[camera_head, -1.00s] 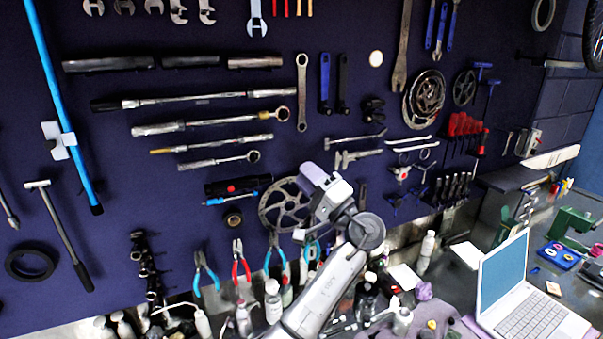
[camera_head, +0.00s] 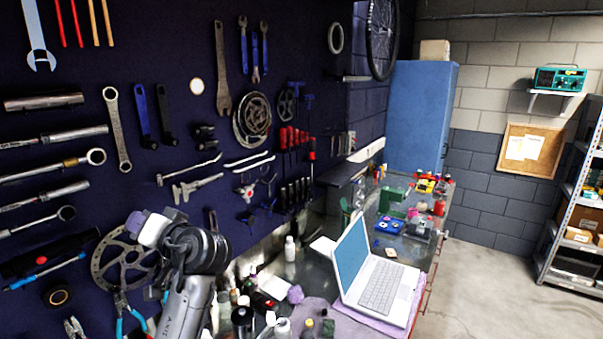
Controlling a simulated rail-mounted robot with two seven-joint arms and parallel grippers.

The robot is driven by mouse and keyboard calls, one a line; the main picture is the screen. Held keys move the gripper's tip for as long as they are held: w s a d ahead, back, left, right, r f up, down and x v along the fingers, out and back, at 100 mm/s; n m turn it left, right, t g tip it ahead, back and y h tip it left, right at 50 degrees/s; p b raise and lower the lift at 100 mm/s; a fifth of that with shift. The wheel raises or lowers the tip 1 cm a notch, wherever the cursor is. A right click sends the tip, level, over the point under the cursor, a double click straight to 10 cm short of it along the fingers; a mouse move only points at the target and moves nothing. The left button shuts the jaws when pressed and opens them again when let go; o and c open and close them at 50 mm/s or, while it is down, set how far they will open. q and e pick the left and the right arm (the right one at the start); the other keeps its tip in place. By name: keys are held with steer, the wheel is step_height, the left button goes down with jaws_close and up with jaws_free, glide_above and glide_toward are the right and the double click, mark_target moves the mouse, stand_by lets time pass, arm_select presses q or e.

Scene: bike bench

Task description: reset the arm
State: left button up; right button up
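My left arm rises from the bottom of the head view, a grey link with a dark round joint at its top. My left gripper (camera_head: 148,227), a small white and purplish end piece, is at the top left of that joint, in front of the tool wall. Its fingers are too small and turned too far to show whether they are open, and I see nothing clearly held. My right gripper is not in view.
The dark tool wall (camera_head: 90,200) stands behind my arm. A bench carries an open laptop (camera_head: 375,275), a purple cloth (camera_head: 318,326), bottles and small items. A blue cabinet (camera_head: 421,115), a corkboard (camera_head: 531,149) and a shelf rack (camera_head: 575,200) are beyond. Bare floor (camera_head: 490,285) is at right.

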arm_select(q)
steer(key=s+d+f+m+t+h+p, duration=0.25)
steer(key=s+d+f+h+p, duration=0.2)
steer(key=s+h, duration=0.3)
steer(key=s+d+f+m+t+h+p, duration=0.2)
steer(key=s+d+f+t+h+p, duration=0.1)
steer(key=s+d+h+p, duration=0.35)
steer(key=s+a+f+g+h+p, duration=0.1)
steer(key=s+f+g+p, duration=0.4)
steer(key=s, duration=1)
steer(key=s+a+f+g+h+p, duration=0.1)
steer(key=s+f+g+p, duration=0.4)
steer(key=s+f, duration=0.6)
steer(key=s+p, duration=0.2)
steer(key=s, duration=0.3)
steer(key=shift+m+p, duration=0.3)
steer(key=shift+m, duration=0.05)
steer(key=shift+f, duration=0.15)
